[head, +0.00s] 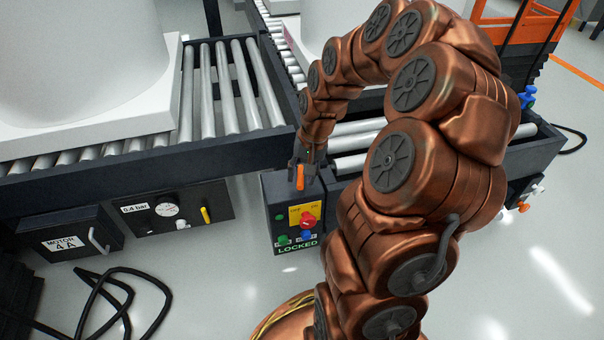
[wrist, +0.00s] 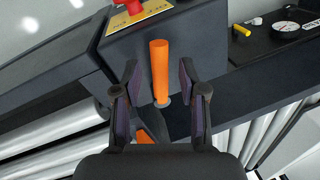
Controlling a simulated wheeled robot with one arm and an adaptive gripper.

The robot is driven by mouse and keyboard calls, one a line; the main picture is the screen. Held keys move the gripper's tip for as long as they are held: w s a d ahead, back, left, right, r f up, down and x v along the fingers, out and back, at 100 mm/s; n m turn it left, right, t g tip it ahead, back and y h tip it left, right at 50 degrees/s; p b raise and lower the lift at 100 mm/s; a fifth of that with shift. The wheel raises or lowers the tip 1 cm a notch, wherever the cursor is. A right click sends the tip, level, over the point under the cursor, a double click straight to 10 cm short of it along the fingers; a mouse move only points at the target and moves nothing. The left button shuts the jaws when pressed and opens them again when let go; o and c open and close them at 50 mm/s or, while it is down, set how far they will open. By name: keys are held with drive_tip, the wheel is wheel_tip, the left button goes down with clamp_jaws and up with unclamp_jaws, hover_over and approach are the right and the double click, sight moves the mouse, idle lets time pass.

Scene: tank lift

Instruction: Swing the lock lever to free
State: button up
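The lock lever is an orange handle (head: 300,177) on top of a dark control box (head: 285,236) in the head view. The box front carries a lit "LOCKED" sign (head: 297,247). In the wrist view the orange lever (wrist: 160,72) stands up from a small round base. My gripper (head: 303,166) is at the lever. In the wrist view its two fingers (wrist: 158,80) are spread, one on each side of the lever, with visible gaps. It holds nothing.
The box has a red knob (head: 308,222) and colored buttons. Left are a gauge panel (head: 168,212) with a yellow handle and a "MOTOR 4A" box (head: 68,238). Roller conveyors (head: 226,85) bear a large white tank (head: 80,60). A black cable (head: 120,300) lies on the floor.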

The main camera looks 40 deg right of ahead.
clamp_jaws()
idle(0.3)
